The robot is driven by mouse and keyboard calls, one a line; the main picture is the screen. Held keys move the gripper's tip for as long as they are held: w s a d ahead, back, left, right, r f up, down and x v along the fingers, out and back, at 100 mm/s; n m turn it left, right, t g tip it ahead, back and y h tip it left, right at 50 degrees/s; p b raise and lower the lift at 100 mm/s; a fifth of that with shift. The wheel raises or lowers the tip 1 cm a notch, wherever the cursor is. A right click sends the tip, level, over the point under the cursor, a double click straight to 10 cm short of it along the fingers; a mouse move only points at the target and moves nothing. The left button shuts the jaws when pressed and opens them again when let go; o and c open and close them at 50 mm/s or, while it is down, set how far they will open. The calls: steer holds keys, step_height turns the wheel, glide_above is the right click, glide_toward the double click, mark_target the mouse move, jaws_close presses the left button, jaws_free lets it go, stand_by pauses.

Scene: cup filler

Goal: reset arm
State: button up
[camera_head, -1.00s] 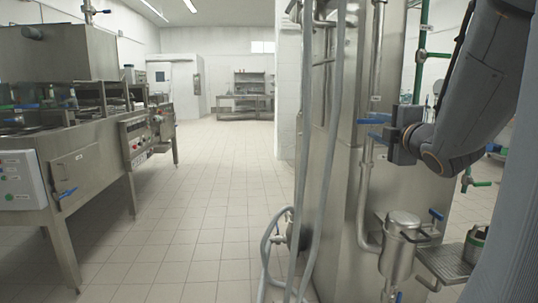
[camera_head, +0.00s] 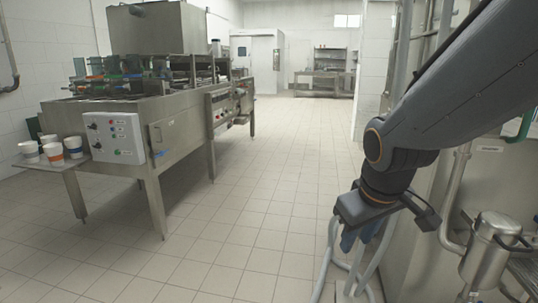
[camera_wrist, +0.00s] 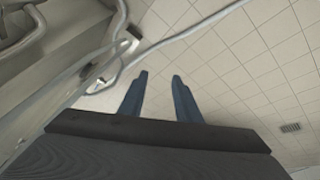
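My gripper (camera_head: 362,234) hangs from my dark grey arm at the right of the head view, pointing down toward the tiled floor. In the wrist view, its two blue fingers (camera_wrist: 160,82) stand apart with nothing between them but floor tiles. It is open and empty. Grey hoses (camera_head: 345,270) pass close by or behind the gripper in the head view, and I cannot tell whether they touch it.
A steel filling machine (camera_head: 175,135) with a control box stands at left. White cups (camera_head: 53,150) stand on its side tray. A steel pot (camera_head: 484,252) and steel equipment are at right. The tiled floor (camera_head: 240,220) between is clear. A floor drain (camera_wrist: 290,127) shows in the wrist view.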

steer(key=s+a+f+m+g, duration=0.15)
steer(key=s+a+g, duration=0.5)
steer(key=s, duration=0.65)
steer(key=d+r+m+t+p, duration=0.2)
steer(key=d+r+p, duration=0.5)
steer(key=p, duration=1)
steer(key=shift+w+d+r+m, duration=0.35)
steer(key=shift+w+d+r, duration=0.05)
steer(key=shift+r, duration=0.55)
